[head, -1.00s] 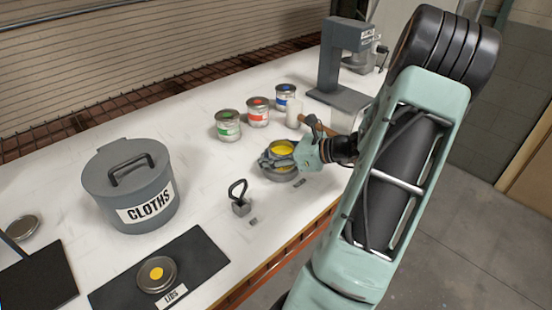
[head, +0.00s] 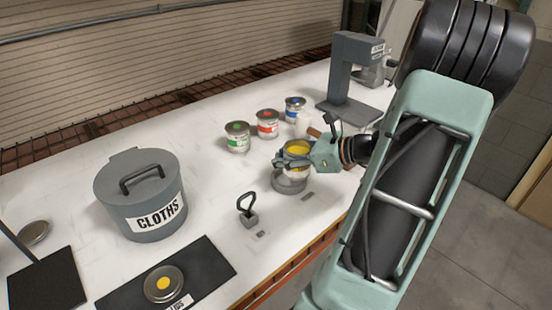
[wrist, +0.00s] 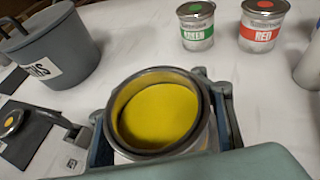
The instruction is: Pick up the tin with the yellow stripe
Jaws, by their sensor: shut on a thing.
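An open tin (head: 298,150) with yellow paint inside is held upright in my gripper (head: 291,162). The tin sits above a grey round holder (head: 289,184) on the bench, and its lower part seems raised from it. In the wrist view the tin (wrist: 160,112) fills the middle, with a finger on either side of it. Its stripe cannot be made out, as the fingers and gripper body cover much of its side.
Green (head: 237,138), red (head: 267,125) and blue (head: 295,109) tins stand behind. A grey stand (head: 350,75) is at the back right. A cloths bin (head: 140,200), a small weight (head: 247,215) and a lids mat (head: 215,262) with a yellow-dotted lid (head: 163,284) are left and front.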

